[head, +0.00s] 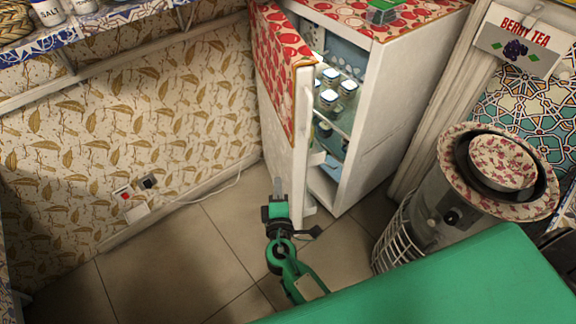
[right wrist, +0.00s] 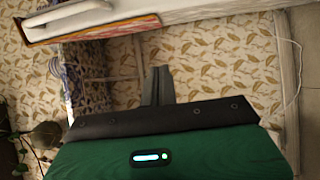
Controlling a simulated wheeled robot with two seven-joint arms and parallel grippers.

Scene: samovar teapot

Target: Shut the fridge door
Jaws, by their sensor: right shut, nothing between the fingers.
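The fridge (head: 395,105) is white with a red patterned top, in the upper middle of the head view. Jars on the shelves show through the gap. My right gripper (head: 277,187) is shut and empty, in front of the door's lower part. I cannot tell whether it touches the door. In the right wrist view the shut fingers (right wrist: 158,85) point toward the wallpaper, below the door (right wrist: 170,18). My left gripper is out of view.
A metal samovar (head: 435,210) with patterned bowls (head: 502,162) stands right of the fridge. A wall socket (head: 149,181) with a white cable is at the left. The tiled floor (head: 160,265) at lower left is clear.

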